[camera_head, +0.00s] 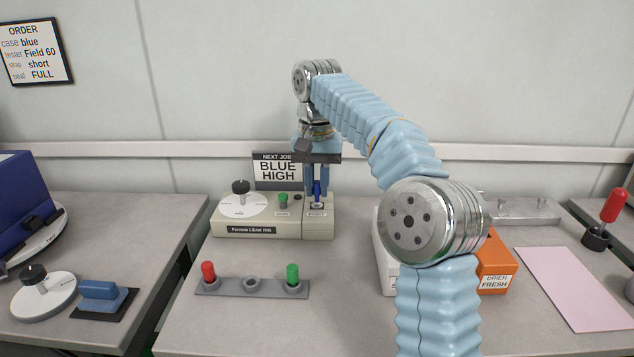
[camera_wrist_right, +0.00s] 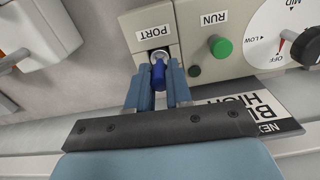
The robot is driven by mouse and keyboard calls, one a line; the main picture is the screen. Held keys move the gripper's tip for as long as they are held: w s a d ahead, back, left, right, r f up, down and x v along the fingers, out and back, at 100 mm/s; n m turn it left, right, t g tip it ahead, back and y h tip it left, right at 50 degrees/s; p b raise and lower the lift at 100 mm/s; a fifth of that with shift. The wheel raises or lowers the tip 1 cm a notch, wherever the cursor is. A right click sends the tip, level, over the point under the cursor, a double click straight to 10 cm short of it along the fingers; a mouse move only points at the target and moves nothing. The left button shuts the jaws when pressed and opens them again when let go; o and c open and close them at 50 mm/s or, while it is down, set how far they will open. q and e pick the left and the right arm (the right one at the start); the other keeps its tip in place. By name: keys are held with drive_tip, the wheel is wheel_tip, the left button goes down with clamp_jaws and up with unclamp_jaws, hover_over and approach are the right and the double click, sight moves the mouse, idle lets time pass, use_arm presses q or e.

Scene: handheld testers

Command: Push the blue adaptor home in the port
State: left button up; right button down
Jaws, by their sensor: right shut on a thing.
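The blue adaptor (camera_head: 317,189) stands upright at the port (camera_head: 317,206) on the right part of the beige tester (camera_head: 262,231). In the right wrist view the adaptor (camera_wrist_right: 158,75) shows between my fingers, with its end at the metal ring of the port (camera_wrist_right: 158,55). My right gripper (camera_head: 316,190) points down over the port and is shut on the adaptor. In the right wrist view its fingertips (camera_wrist_right: 158,85) flank the adaptor. I cannot tell how deep the adaptor sits. My left gripper is not in view.
A rack (camera_head: 251,288) with a red and a green adaptor lies in front of the tester. A "BLUE HIGH" card (camera_head: 278,171) stands behind it. An orange drier box (camera_head: 496,262) and a pink mat (camera_head: 574,288) are to the right. A gap separates the left table.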

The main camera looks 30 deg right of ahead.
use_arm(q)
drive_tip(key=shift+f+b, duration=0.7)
use_arm(e)
drive_tip(key=shift+f, duration=1.2)
drive_tip(key=c, duration=1)
unclamp_jaws()
drive_tip(key=shift+o, duration=0.2)
